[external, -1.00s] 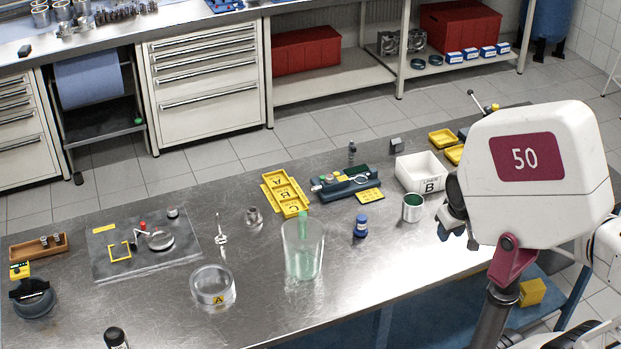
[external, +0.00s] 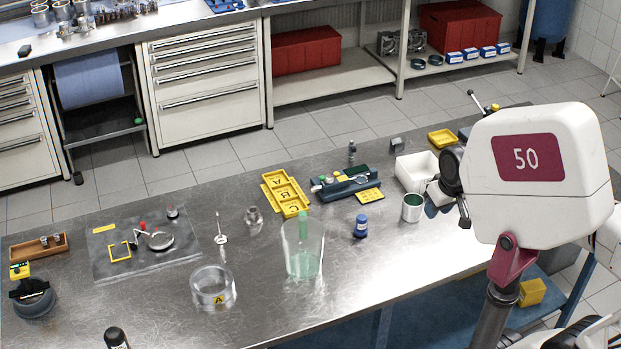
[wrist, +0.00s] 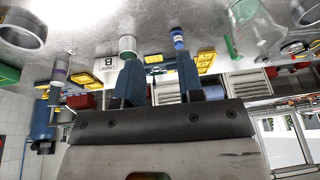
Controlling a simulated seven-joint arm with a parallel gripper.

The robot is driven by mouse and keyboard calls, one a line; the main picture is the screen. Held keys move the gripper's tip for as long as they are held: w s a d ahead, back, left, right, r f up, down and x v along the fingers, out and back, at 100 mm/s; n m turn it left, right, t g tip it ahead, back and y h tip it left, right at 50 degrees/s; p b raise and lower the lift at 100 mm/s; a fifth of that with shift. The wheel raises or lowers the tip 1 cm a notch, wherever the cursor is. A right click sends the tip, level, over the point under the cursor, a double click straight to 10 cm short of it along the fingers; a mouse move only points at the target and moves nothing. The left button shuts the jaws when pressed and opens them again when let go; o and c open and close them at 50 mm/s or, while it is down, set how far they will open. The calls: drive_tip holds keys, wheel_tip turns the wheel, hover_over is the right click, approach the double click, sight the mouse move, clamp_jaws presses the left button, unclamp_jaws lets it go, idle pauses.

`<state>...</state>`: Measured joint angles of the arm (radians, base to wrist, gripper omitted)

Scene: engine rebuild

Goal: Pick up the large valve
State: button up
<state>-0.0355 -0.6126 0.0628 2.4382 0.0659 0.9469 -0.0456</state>
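I cannot tell for certain which object is the large valve. A thin silver stem with a wider foot (external: 221,238) stands upright on the steel bench, left of centre in the external view, and may be a valve. Small metal parts (external: 57,239) sit in a wooden holder (external: 25,251) at the far left. My gripper (wrist: 159,76) shows two blue fingers spread apart with nothing between them. In the external view it is at the right, partly hidden by my white arm, near the white bin (external: 411,174) and far from the upright stem.
A clear beaker (external: 291,255), a blue bottle (external: 360,227), a green-lined cup (external: 412,208) and a glass ring dish (external: 211,287) stand on the bench. A yellow tray (external: 277,193) and blue rack (external: 350,188) lie behind.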

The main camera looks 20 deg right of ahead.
drive_tip(key=w+a+r+n+t+y, duration=0.15)
drive_tip(key=w+a+t, duration=0.25)
drive_tip(key=w+a, duration=1.2)
drive_tip(key=w+a+r+n+t+y, duration=0.1)
drive_tip(key=w+a+r+t+y, duration=0.2)
drive_tip(key=w+a, duration=1.25)
drive_tip(key=shift+w+a+f+t+h, duration=0.65)
drive_tip(key=shift+a+f, duration=0.7)
drive_tip(key=shift+a, duration=1.95)
drive_tip(key=shift+w+a+f+t+h, duration=0.6)
drive_tip(key=shift+a+f, duration=0.7)
drive_tip(key=shift+a, duration=1.95)
approach(219, 226)
drive_tip(key=w+r, duration=0.2)
drive_tip(key=shift+w+a+m, duration=0.15)
drive_tip(key=shift+a+m, duration=0.15)
drive_tip(key=shift+m, duration=0.15)
drive_tip(key=shift+x, duration=1.35)
